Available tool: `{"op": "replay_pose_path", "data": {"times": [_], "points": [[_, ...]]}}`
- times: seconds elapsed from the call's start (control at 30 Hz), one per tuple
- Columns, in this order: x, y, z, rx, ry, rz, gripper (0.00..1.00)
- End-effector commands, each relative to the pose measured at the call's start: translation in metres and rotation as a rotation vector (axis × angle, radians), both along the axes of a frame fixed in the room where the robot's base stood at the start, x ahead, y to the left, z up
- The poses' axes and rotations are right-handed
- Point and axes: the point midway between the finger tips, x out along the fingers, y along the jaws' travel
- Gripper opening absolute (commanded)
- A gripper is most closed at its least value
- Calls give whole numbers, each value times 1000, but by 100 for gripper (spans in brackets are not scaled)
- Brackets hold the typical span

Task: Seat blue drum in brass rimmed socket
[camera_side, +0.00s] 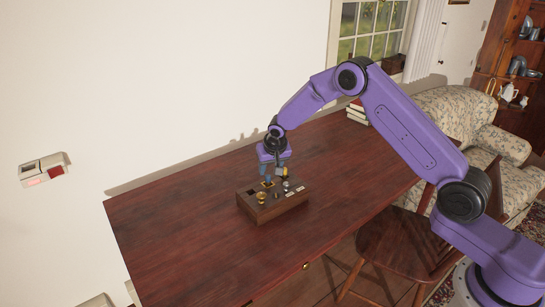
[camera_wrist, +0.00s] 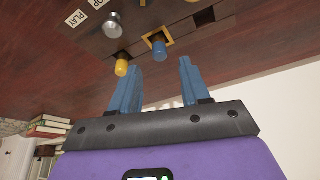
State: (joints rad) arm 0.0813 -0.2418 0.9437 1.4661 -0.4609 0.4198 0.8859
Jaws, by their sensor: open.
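The blue drum (camera_wrist: 159,50) stands upright in the brass rimmed socket (camera_wrist: 145,39) in the wrist view; how deep it sits is hard to tell. The socket is set in the top of a wooden box, where its gold rim also shows small in the side view (camera_side: 267,185). My gripper (camera_wrist: 160,62) is open, its two blue fingers apart and nothing held between them. The drum lies in line with the gap, just beyond the fingertips. In the side view my gripper (camera_side: 274,178) hangs pointing down, close above the box.
The wooden box (camera_side: 277,209) stands on the red-brown table (camera_side: 185,240). It also carries a yellow drum (camera_wrist: 121,66), a silver knob (camera_wrist: 113,26), a brass knob (camera_side: 262,197), labels and a dark square opening (camera_side: 250,192). Books (camera_side: 357,111) lie at the table's far end.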

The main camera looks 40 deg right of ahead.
Motion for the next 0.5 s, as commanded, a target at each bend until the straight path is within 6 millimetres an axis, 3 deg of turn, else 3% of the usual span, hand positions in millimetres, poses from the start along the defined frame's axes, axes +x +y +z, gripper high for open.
{"op": "replay_pose_path", "data": {"times": [0.23,0.5], "points": [[-15,5,39,0,-2,1,46],[-23,8,58,0,2,1,46]]}}
